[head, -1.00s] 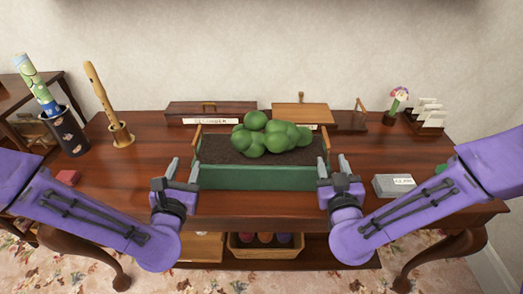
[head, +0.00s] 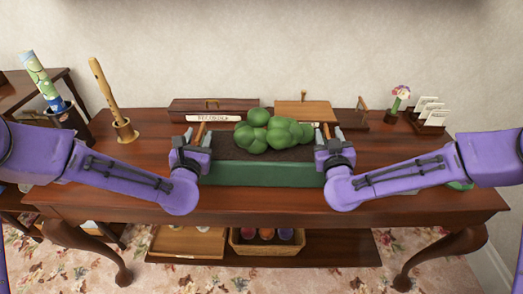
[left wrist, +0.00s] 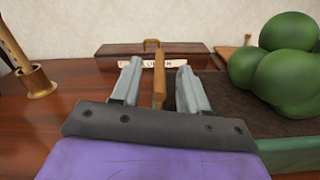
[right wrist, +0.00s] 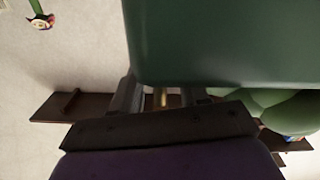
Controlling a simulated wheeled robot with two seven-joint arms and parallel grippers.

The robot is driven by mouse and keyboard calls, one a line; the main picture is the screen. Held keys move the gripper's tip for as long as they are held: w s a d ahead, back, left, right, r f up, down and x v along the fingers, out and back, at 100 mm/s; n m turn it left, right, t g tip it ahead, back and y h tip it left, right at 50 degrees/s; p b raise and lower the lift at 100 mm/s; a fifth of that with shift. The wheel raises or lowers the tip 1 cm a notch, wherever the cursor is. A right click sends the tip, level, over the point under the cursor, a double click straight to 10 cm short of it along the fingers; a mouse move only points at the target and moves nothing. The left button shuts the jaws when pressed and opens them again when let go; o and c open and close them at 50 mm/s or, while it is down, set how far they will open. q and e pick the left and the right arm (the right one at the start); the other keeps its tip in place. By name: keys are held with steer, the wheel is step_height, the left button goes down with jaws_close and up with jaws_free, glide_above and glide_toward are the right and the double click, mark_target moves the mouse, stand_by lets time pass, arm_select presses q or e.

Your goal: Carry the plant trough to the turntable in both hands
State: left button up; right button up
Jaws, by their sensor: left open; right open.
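The plant trough (head: 262,174) is a green box of dark soil with round green bushes (head: 265,131), standing on the wooden table. It has a wooden handle at each end. My left gripper (head: 194,137) is open at the left end; in the left wrist view the left handle (left wrist: 159,75) stands between its spread fingers. My right gripper (head: 327,138) is open at the right end; in the right wrist view a small piece of the right handle (right wrist: 161,97) shows between its fingers, below the green trough wall (right wrist: 230,45). I cannot pick out a turntable in these views.
A recorder on a stand (head: 113,108) and a dark cup (head: 70,121) stand at the left. A dark lidded box (head: 210,105) and a wooden box (head: 305,111) are behind the trough. A card rack (head: 428,118) is at the right. A basket (head: 266,246) sits on the shelf below.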

arm_select(q)
steer(key=shift+w, duration=0.15)
arm_select(e)
steer(key=shift+w, duration=0.15)
arm_select(q)
jaws_close()
arm_select(e)
jaws_close()
arm_select(q)
steer(key=shift+a, duration=0.2)
arm_select(e)
steer(key=shift+d, duration=0.15)
stand_by(0.6)
